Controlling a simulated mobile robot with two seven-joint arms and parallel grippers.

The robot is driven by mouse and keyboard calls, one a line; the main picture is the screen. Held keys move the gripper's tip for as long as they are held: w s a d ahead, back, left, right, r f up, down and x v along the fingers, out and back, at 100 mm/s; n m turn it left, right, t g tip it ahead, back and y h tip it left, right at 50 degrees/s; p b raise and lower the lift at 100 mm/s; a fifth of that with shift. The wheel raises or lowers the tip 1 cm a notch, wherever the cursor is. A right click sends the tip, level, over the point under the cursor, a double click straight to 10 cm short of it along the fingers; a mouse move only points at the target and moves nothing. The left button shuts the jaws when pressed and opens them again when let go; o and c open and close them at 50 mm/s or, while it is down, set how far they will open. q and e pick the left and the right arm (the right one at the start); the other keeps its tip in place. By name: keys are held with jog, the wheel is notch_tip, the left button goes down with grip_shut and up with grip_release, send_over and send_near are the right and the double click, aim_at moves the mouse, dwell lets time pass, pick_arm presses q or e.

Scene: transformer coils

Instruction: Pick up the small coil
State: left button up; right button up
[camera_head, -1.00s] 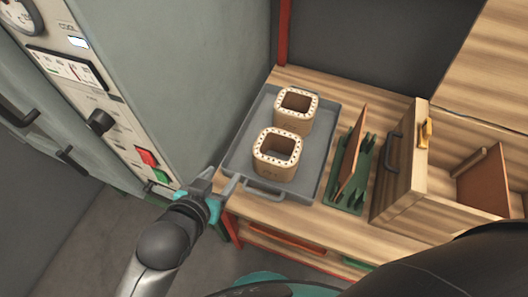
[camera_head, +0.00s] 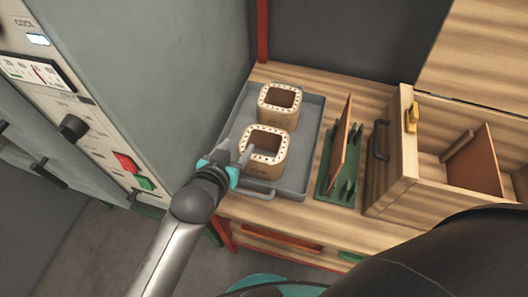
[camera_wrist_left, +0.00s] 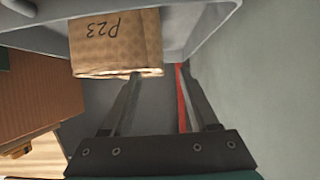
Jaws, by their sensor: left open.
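Two tan, square, hollow coils with dotted rims stand in a grey tray (camera_head: 306,150). The rear coil (camera_head: 291,119) and the front coil (camera_head: 272,171) look close in size; I cannot tell surely which is the small one. My left gripper (camera_head: 237,147) is open and empty at the left side of the front coil, its tips overlapping that coil's edge in the head view. In the left wrist view the open fingers (camera_wrist_left: 160,75) point toward a coil marked P23 (camera_wrist_left: 115,45), which sits mostly left of the gap. My right gripper is out of view.
A green rack (camera_head: 340,190) with an upright brown board stands right of the tray. A wooden box (camera_head: 391,195) with a dark handle is farther right. A grey cabinet (camera_head: 170,80) with knobs and buttons rises close on the left.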

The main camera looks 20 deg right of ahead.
aim_at(245, 138)
pick_arm(q)
jog(key=shift+b+x, duration=0.8)
jog(key=shift+x, duration=1.8)
jog(key=shift+d+r, duration=0.15)
jog(key=shift+d, duration=0.05)
jog(key=shift+s, duration=0.1)
grip_shut()
jog(key=shift+r, duration=0.15)
